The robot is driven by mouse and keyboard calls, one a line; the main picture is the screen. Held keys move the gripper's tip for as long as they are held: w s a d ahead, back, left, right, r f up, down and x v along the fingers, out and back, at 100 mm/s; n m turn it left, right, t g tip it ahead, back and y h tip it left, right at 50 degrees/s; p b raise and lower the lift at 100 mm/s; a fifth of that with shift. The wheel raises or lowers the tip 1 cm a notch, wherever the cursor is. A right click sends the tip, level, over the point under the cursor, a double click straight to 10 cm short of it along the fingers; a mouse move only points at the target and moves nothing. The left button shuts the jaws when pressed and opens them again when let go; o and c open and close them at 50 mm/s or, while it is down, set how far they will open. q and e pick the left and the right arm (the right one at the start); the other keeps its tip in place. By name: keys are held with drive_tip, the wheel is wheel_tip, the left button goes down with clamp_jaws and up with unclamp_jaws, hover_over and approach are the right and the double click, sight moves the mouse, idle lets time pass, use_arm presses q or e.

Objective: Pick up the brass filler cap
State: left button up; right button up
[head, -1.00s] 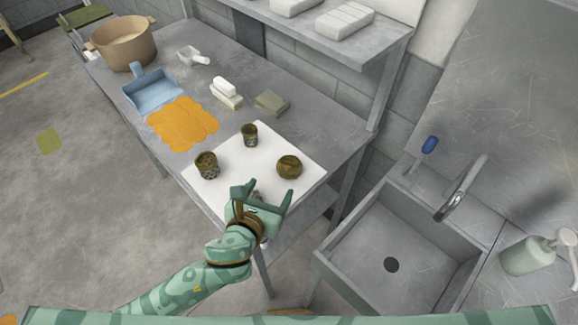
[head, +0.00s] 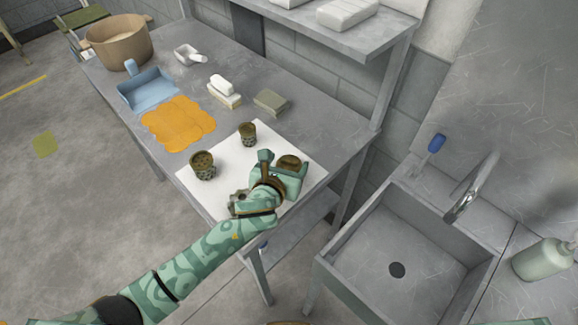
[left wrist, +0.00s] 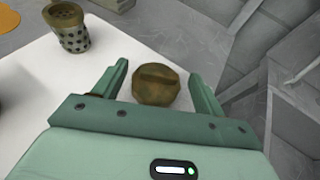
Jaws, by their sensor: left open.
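The brass filler cap (head: 290,161) is a round, mottled brown-brass piece with a raised bar across its top. It sits on the white mat (head: 190,185) near the mat's right side. My left gripper (head: 284,165) is open and low at the cap, hiding part of it in the head view. A gap shows on the left; contact on the right cannot be told. My right gripper is not in view.
A grey metal part (head: 239,203) is partly hidden by my left wrist. An orange cloth (head: 177,124) and blue dustpan (head: 148,90) lie farther back. A sink (head: 395,268) is at right.

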use_arm(q)
drive_tip(key=c, duration=1.3)
drive_tip(key=shift+r, duration=0.1)
